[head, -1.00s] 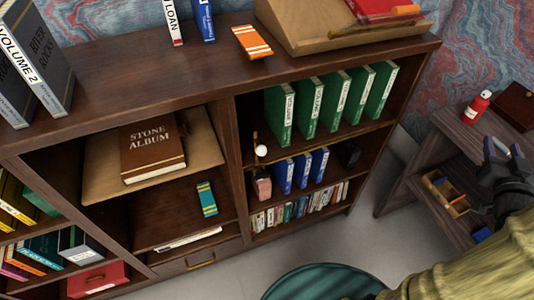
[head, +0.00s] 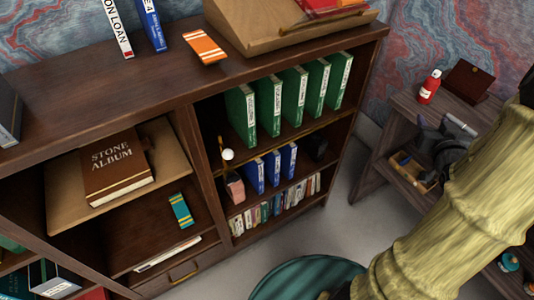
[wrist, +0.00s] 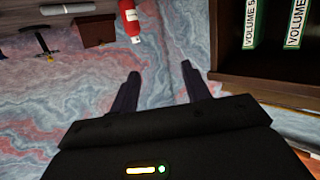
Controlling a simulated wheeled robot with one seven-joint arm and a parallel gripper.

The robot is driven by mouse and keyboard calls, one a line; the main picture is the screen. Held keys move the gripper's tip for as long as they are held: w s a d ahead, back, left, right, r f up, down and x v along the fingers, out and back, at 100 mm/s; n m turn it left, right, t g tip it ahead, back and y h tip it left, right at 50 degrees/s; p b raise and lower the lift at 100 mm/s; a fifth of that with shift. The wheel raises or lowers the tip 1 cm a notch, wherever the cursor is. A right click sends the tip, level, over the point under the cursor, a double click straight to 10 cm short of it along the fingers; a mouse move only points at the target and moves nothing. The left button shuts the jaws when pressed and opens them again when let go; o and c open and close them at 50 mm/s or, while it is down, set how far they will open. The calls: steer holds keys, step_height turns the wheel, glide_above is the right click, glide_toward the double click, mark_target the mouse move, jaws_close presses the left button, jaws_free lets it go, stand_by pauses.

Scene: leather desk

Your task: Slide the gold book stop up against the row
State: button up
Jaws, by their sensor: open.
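A slim upright gold piece with a white ball knob (head: 227,155), which looks like the gold book stop, stands at the left end of a gold rail (head: 300,137). The rail runs along the front of the upper right shelf. A row of green books (head: 277,104) stands on that shelf; the stop is left of it, with a gap that I cannot measure. My gripper (head: 434,122) is well to the right of the bookcase, in front of the side table in the head view. In the wrist view its two fingers (wrist: 160,82) are apart, with nothing between them.
Blue books (head: 272,167) and a pink block (head: 234,188) stand on the shelf below. A side table (head: 400,103) on the right holds a red bottle (head: 429,87) and a brown box (head: 468,80). A round green top (head: 305,280) is on the floor side, in front.

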steer(key=a+f+n+g+y, duration=0.1)
steer(key=a+f+g, duration=0.2)
steer(key=a, duration=0.4)
steer(key=a+f+g+y, duration=0.1)
steer(key=a+f+g, duration=0.2)
steer(key=a, duration=0.4)
steer(key=s+a+f+n+g+y, duration=0.1)
steer(key=s+a+f+g, duration=0.1)
steer(key=s+a+g, duration=0.4)
steer(key=s+a, duration=0.5)
steer(key=a, duration=0.2)
steer(key=shift+s+a+g+y, duration=0.15)
steer(key=shift+a+g+y, duration=0.15)
steer(key=shift+y, duration=0.1)
steer(key=shift+d, duration=0.1)
steer(key=shift+c, duration=0.2)
steer(key=shift+c, duration=1)
